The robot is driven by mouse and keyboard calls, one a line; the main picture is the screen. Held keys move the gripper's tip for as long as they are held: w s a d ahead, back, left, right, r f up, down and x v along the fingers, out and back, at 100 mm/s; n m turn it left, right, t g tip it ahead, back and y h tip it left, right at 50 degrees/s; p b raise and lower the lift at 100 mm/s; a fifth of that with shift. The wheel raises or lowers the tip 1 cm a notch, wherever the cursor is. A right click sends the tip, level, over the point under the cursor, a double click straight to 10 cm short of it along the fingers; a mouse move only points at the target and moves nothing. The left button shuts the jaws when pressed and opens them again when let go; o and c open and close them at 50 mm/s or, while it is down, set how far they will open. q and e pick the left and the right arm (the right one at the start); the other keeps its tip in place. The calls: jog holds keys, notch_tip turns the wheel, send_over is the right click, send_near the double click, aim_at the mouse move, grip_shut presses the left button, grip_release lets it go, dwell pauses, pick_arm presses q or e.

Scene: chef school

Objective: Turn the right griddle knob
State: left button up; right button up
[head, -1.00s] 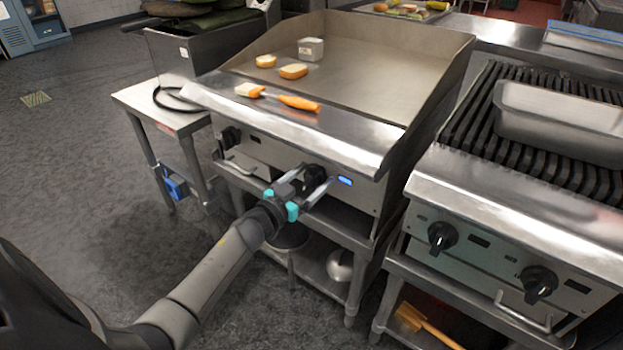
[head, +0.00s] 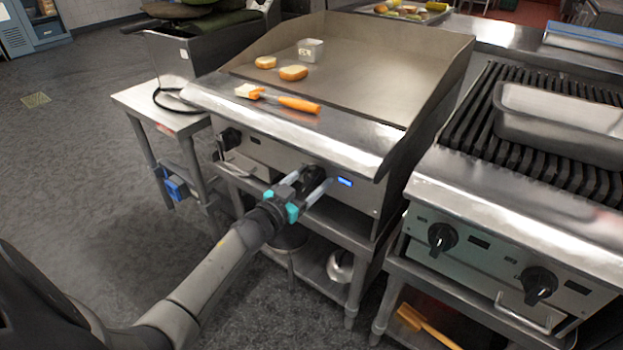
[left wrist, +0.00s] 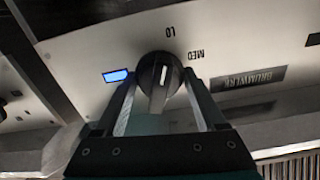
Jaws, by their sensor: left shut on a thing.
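The right griddle knob (head: 312,173) is a black round knob on the griddle's front panel, left of a small lit blue display (head: 344,182). My left gripper (head: 316,182) is at this knob, its two fingers shut on it from either side. In the left wrist view the knob (left wrist: 158,70) shows between the fingertips, with a white mark and a raised grip. The labels LO and MED stand beside it, and the blue display (left wrist: 116,76) is on its other side. The left griddle knob (head: 231,137) is free. My right gripper is not in view.
On the griddle (head: 370,80) are bun pieces (head: 293,72), a small metal container (head: 310,50) and an orange-handled brush (head: 298,104). A grill (head: 530,205) with its own black knobs stands to the right. The floor (head: 90,170) at left is clear.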

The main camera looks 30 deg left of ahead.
pick_arm(q)
jog(key=shift+m, duration=1.2)
jog(key=m, duration=0.2)
jog(key=shift+m, duration=0.3)
jog(key=m, duration=0.3)
jog(key=shift+f, duration=0.1)
jog(key=shift+d+m, duration=0.1)
jog(key=shift+m, duration=1.6)
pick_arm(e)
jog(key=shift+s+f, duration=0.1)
pick_arm(q)
jog(key=o, duration=1.1)
jog(key=shift+c, duration=0.2)
